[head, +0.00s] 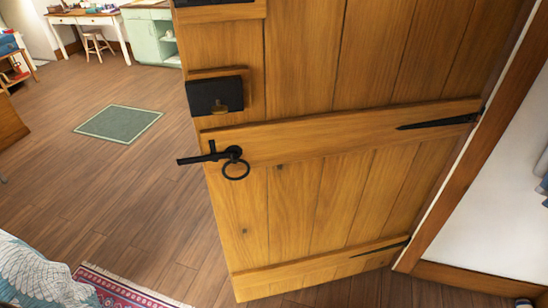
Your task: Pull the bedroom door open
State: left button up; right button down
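The bedroom door (310,150) is wooden planks with cross battens and fills the middle of the head view. It stands swung out at an angle, with its free edge at the left and black strap hinges (440,121) at the right. A black latch handle with a ring (236,166) sits near the free edge, its bar sticking out to the left. A black lock box (214,96) is above it. Neither of my grippers shows in the head view, and nothing is seen touching the handle.
The wooden door frame (480,140) stands at the right. Wood floor (130,200) left of the door is mostly open, with a green mat (119,123). A patterned bed cover (38,275) and red rug (115,291) are lower left. A desk, stool (97,42) and pale green cabinet (150,38) stand behind.

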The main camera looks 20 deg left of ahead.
aim_at(346, 116)
jog(key=i+j+z, duration=0.15)
jog(key=j+z, duration=0.7)
jog(key=i+j+z, duration=0.1)
jog(key=j+z, duration=0.3)
jog(key=k+j+z, duration=0.1)
jog(key=j+z, duration=0.3)
jog(key=k+j+z, duration=0.1)
jog(key=j+z, duration=0.35)
